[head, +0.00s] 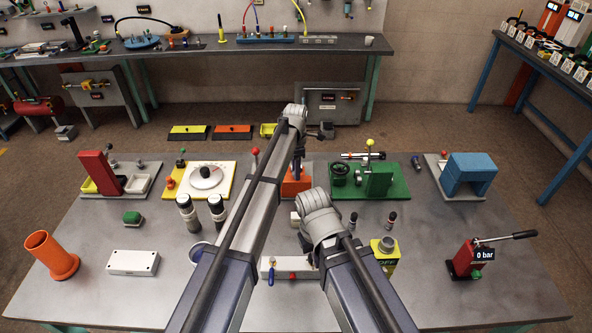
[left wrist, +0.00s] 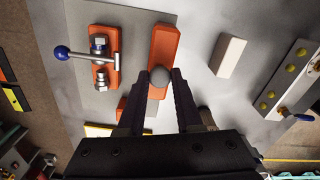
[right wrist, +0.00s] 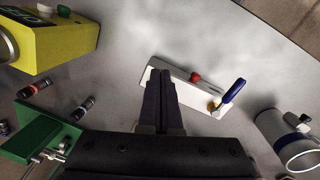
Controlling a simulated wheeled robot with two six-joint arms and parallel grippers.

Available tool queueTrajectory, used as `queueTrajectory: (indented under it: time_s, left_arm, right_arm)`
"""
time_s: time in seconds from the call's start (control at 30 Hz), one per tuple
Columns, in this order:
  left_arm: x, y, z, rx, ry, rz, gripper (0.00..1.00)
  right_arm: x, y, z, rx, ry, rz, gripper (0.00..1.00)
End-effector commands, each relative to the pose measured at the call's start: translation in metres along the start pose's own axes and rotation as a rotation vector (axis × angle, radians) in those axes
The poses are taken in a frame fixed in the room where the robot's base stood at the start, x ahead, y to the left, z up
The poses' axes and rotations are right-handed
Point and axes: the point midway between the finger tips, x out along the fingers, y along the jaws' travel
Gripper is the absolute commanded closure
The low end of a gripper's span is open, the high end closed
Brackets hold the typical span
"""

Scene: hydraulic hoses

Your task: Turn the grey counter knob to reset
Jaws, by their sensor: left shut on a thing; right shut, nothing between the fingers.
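The grey counter knob (left wrist: 160,76) is a small round knob on an orange block (left wrist: 166,45) in the left wrist view. My left gripper (left wrist: 159,78) is shut on the knob, with one finger on each side. In the head view the orange block (head: 296,187) is mostly behind my arms, and the knob cannot be made out there. My right gripper (right wrist: 163,75) is shut and empty, above or beside a white manifold block (right wrist: 190,92) with a red knob and a blue lever.
Next to the orange block is an orange valve (left wrist: 100,60) with a blue-ended lever. A white block (left wrist: 228,55) lies on the other side. A yellow box (head: 385,252) and a green device (head: 378,178) stand to the right. A white dial (head: 206,176) is at left.

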Motion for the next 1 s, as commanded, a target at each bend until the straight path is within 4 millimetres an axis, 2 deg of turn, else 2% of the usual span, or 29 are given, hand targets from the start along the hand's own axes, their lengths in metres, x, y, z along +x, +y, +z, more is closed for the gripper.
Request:
queueTrajectory:
  time_s: [0.27, 0.47, 1.0]
  left_arm:
    - [0.0, 0.0, 0.0, 0.016, 0.0, 0.0, 1.0]
    - [0.0, -0.0001, 0.0, 0.103, 0.0, 0.0, 1.0]
    - [0.0, -0.0003, -0.0001, 0.59, 0.0, 0.0, 1.0]
  right_arm:
    - [0.0, 0.0, 0.0, 0.0, 0.0, 0.0, 1.0]
    - [0.0, 0.0, 0.0, 0.0, 0.0, 0.0, 1.0]
    - [0.0, 0.0, 0.0, 0.0, 0.0, 0.0, 1.0]
